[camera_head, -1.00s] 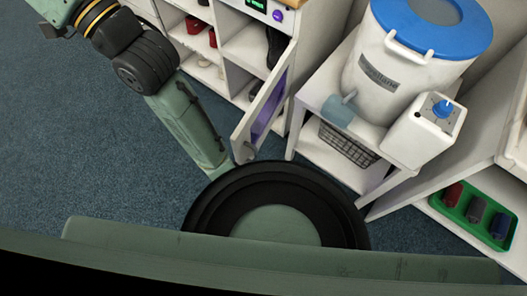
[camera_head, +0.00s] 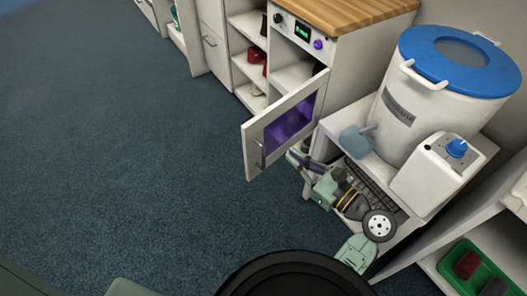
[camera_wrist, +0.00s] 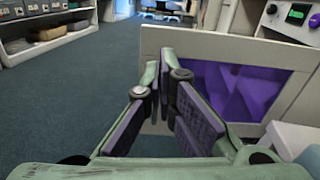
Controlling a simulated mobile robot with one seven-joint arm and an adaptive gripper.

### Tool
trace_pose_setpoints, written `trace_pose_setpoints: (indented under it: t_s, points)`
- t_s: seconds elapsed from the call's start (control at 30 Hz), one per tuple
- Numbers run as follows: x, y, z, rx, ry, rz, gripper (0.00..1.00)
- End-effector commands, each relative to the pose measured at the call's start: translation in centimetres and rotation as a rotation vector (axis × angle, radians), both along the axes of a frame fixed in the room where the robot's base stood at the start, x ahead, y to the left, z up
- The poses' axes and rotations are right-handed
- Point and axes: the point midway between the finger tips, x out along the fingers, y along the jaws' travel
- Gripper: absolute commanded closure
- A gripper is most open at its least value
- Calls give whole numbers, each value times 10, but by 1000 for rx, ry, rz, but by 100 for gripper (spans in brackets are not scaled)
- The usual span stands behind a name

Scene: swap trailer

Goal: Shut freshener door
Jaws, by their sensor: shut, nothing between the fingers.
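The freshener (camera_head: 318,40) is a white cabinet with a green display and a purple knob. Its door (camera_head: 262,126), white-framed with a purple window and a small handle, stands open, sticking out from the cabinet front. My gripper (camera_head: 293,158) is on the right side of the open door, low and close to it; I cannot tell if it touches. In the wrist view, the door (camera_wrist: 205,45) fills the space ahead of my gripper (camera_wrist: 166,72), whose fingers are shut and empty. The lower part of the door is hidden behind the fingers there.
A green tray (camera_head: 455,252) lies at lower right. Shelves with shoes (camera_head: 256,55) stand left of the freshener. The blue carpet at left is free.

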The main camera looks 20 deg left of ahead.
Motion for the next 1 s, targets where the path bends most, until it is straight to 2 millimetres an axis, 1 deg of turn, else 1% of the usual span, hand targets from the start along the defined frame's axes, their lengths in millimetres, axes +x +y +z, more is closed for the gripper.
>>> trace_pose_setpoints:
  t_s: [0.03,0.13,0.27,0.37,0.6,0.73,0.83,1.0]
  points:
    - [-6,-6,-6,22,36,2,100]
    - [-12,-9,-10,47,74,11,100]
    - [-8,0,-9,53,80,14,100]
    - [-1,15,-8,52,79,15,100]
    - [22,62,-7,51,77,15,100]
    - [34,85,-7,50,76,15,100]
    - [41,99,-7,51,76,14,100]
    - [49,112,-8,50,75,12,100]
